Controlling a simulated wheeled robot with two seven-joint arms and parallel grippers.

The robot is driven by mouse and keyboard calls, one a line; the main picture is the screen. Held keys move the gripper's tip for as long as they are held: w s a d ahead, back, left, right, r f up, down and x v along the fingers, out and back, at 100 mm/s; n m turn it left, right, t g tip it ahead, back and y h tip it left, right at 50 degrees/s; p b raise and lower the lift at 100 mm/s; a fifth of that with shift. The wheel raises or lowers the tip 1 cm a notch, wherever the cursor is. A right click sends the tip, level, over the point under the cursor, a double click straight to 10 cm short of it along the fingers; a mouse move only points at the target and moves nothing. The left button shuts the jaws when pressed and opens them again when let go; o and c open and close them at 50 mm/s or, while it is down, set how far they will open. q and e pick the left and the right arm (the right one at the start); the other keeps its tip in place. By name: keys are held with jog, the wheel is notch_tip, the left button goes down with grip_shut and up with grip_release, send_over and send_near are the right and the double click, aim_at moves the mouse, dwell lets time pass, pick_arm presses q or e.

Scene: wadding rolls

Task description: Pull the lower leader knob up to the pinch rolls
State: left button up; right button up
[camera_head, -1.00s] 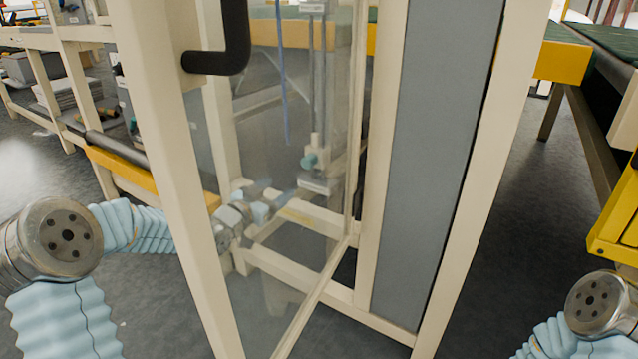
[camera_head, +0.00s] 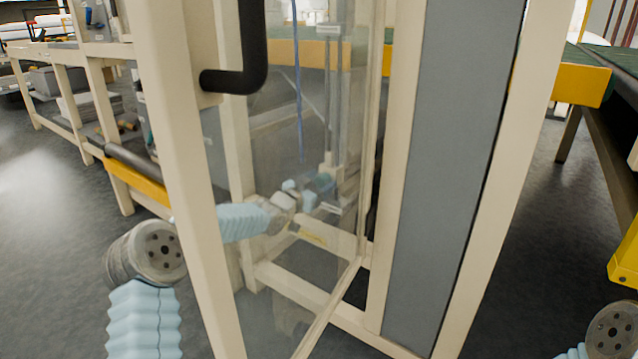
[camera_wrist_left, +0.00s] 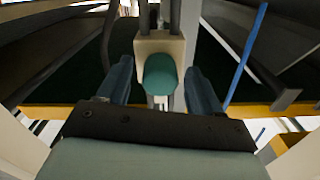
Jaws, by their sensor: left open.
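The teal leader knob (camera_wrist_left: 160,75) sits on a cream block (camera_wrist_left: 150,46) that rides on grey vertical rods. In the left wrist view it stands between the two blue fingers of my left gripper (camera_wrist_left: 158,82), with a visible gap on each side. The gripper is open. In the head view my left gripper (camera_head: 310,192) is behind the clear panel, at the block (camera_head: 328,168), and partly covers the knob. The pinch rolls cannot be made out. My right gripper is out of view; only a right arm joint shows.
A cream frame post (camera_head: 185,180) with a black handle (camera_head: 256,50) stands in front of my left arm. A clear panel and a grey panel (camera_head: 452,160) are to its right. A blue cord (camera_head: 298,100) hangs near the rods; it also shows in the wrist view (camera_wrist_left: 245,55).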

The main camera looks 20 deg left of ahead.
pick_arm(q)
grip_shut()
dwell(0.3)
